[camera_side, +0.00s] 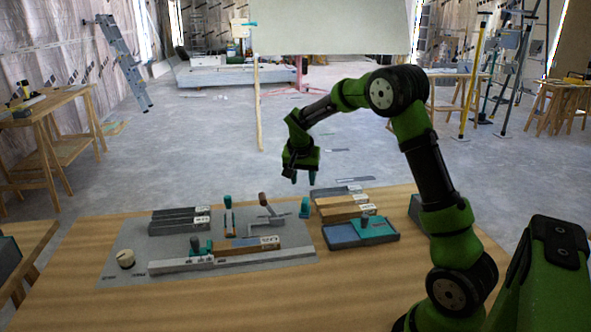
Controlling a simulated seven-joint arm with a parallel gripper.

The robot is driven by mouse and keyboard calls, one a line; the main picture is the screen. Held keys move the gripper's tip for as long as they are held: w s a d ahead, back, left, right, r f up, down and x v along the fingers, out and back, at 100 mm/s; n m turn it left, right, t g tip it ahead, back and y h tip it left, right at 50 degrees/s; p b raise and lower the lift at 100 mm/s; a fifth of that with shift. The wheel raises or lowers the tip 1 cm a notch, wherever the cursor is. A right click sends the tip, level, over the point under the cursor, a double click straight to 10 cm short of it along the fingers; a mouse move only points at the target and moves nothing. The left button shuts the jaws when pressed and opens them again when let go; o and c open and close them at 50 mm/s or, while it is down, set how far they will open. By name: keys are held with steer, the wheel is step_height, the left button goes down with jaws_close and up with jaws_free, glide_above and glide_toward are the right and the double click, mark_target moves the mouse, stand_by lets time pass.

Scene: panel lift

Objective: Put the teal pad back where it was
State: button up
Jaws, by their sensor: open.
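A teal pad (378,230) with a small grey knob on top lies at the right part of a shallow dark tray (350,247) with a blue-grey floor, on the right of the work area. A small teal block (305,208) stands on the mat's right side, below the gripper in the picture.
Stacked bars (345,208) lie behind the tray. The bench front is clear.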

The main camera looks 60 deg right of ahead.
steer(key=s+a+r+n+t+y, duration=0.25)
steer(key=s+a+r, duration=0.35)
steer(key=a, duration=0.4)
steer(key=s+a+r+n+t+y, duration=0.25)
steer(key=s+a+r, duration=0.4)
steer(key=a, duration=0.45)
steer(key=s+a+f+n+y, duration=0.1)
steer(key=s+a+n, duration=0.3)
steer(key=s+a, duration=0.2)
steer(key=s, duration=0.2)
steer(key=shift+s+a+f, duration=0.15)
steer(key=shift+s+a, duration=0.15)
steer(key=shift+a, duration=0.05)
